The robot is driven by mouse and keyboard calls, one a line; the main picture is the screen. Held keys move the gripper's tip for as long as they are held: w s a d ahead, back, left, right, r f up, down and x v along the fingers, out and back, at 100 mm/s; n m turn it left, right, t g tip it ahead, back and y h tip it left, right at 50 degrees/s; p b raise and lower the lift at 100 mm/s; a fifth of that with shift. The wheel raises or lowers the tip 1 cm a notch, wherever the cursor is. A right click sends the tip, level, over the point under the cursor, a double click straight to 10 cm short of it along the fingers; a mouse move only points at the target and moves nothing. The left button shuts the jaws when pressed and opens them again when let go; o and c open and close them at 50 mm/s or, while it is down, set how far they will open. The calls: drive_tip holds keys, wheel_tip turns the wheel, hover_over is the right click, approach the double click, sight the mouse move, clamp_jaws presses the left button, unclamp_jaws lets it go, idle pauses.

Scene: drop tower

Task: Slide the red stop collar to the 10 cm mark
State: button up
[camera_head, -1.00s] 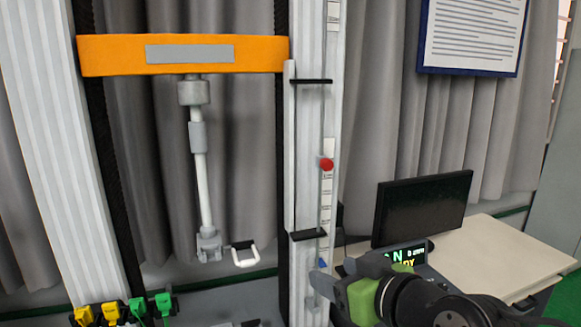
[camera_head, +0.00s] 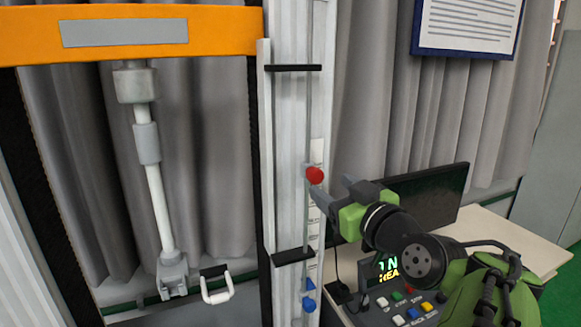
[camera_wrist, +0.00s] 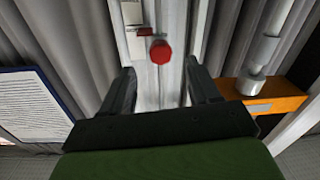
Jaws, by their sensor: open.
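The red stop collar (camera_head: 314,175) sits on a thin vertical rod (camera_head: 308,110) along the front of the pale tower column. In the wrist view the red collar (camera_wrist: 160,51) shows ahead of my gripper (camera_wrist: 160,76), roughly centred between the two dark fingers. My gripper (camera_head: 335,191) is open and empty, just right of the collar and slightly lower in the head view. The fingers look apart from the collar. White scale labels (camera_head: 317,150) run beside the rod, partly hidden by the collar and gripper. Their numbers are too small to read.
Black brackets cross the rod above (camera_head: 294,68) and below (camera_head: 293,256) the collar. Blue pieces (camera_head: 309,284) sit low on the column. An orange crossbeam (camera_head: 125,33) is at left. A control box (camera_head: 405,308) and a monitor (camera_head: 430,205) stand at right, near my arm.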

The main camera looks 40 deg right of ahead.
sight(318, 177)
drive_tip(key=p+x, duration=0.2)
drive_tip(key=x, duration=0.6)
drive_tip(key=shift+w, duration=0.25)
drive_tip(key=shift+s, duration=0.1)
drive_tip(key=shift+c, duration=0.8)
clamp_jaws()
